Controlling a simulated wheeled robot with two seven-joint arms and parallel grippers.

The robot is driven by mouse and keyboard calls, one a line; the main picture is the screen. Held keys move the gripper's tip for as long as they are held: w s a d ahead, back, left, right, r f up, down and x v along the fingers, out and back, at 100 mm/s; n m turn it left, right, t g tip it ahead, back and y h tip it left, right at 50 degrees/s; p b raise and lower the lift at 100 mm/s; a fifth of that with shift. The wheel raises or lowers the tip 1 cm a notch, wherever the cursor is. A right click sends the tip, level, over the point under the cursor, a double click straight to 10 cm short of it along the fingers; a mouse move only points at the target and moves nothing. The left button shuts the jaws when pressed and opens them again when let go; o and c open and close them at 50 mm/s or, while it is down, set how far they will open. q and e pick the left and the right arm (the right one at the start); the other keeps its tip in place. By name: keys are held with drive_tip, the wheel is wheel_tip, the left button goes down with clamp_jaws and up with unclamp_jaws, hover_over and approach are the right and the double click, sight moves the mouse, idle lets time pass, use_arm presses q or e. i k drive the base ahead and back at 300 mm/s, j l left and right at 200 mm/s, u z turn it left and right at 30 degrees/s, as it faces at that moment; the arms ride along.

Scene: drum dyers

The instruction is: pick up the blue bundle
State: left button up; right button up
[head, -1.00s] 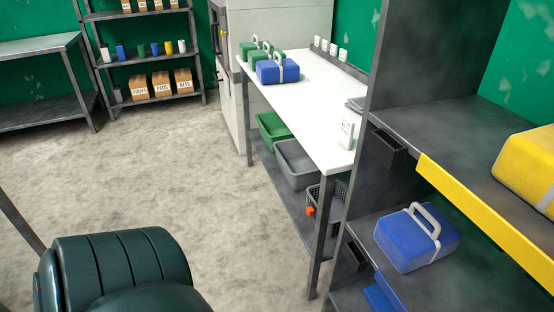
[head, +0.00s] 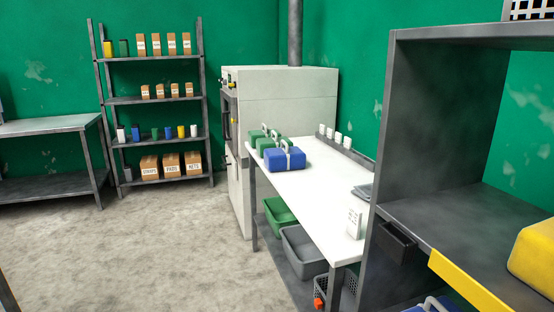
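A blue bundle (head: 285,161) with a pale strap and handle sits on the white table (head: 318,188), in front of two green bundles (head: 268,146). A second blue bundle lies on the lower level of the dark shelf unit at the right; only its grey handle and a sliver of its top (head: 434,304) show at the bottom edge. Neither of my grippers is in view, and nothing is seen held.
A yellow bundle (head: 535,258) sits on the upper shelf (head: 440,222), behind a yellow front strip (head: 468,285). Green (head: 279,214) and grey (head: 302,249) bins stand under the white table. A stocked rack (head: 150,101) stands at the back. The floor at left is clear.

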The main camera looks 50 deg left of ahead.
sight(287, 158)
drive_tip(key=u, duration=1.6)
